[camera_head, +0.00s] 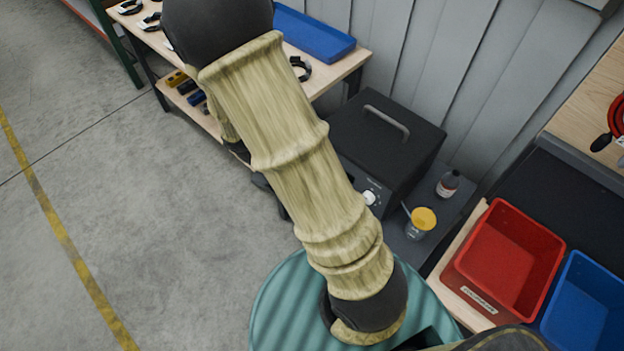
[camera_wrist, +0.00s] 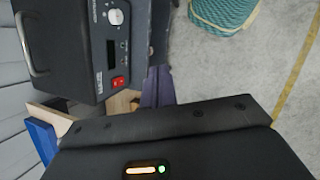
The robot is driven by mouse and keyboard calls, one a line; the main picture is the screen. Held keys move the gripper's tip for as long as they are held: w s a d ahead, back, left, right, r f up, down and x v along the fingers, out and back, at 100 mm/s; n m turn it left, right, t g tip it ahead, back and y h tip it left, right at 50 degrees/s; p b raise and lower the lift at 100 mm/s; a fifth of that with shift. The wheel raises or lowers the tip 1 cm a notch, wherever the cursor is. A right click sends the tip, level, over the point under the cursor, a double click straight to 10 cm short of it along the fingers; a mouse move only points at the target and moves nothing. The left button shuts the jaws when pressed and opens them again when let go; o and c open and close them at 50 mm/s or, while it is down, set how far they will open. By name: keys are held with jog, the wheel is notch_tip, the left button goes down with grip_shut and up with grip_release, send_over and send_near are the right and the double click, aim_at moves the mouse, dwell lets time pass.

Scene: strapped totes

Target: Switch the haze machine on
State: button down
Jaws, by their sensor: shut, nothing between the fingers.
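The haze machine is a black box (camera_head: 385,150) with a carry handle on top, on a low dark stand beside the wall. My arm covers part of its front in the head view. I cannot tell which way the rocker is set. My gripper (camera_wrist: 158,85) is shut and empty, its dark fingers to the right of the switch in the picture, apparently apart from it. The head view does not show the fingertips clearly.
A bottle (camera_head: 448,184) and a cup with yellow contents (camera_head: 422,220) stand by the machine. A red bin (camera_head: 508,255) and a blue bin (camera_head: 588,308) are at right. A wooden bench (camera_head: 335,73) with a blue tray (camera_head: 312,36) stands behind. Floor at left is clear.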

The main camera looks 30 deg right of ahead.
jog(key=w+f+n+t+h+b, duration=0.2)
jog(key=w+f+n+h+b, duration=0.1)
jog(key=f, duration=0.4)
jog(key=w+f+n+t+h+b, duration=0.3)
jog(key=w+f+n+h+b, duration=0.1)
jog(key=f+n+b, duration=0.2)
jog(key=w+f+n+t+h+b, duration=0.2)
jog(key=w+f+n+h+b, duration=0.2)
jog(key=f, duration=0.6)
jog(key=shift+w+d+f+n+t, duration=0.25)
jog(key=shift+d+n+t, duration=0.05)
jog(key=shift+n, duration=0.6)
jog(key=shift+d, duration=0.1)
jog(key=x, duration=1.3)
jog(key=shift+w+d, duration=0.15)
jog(key=shift+d, duration=0.2)
jog(key=shift+d+f, duration=0.1)
jog(key=shift+f, duration=0.05)
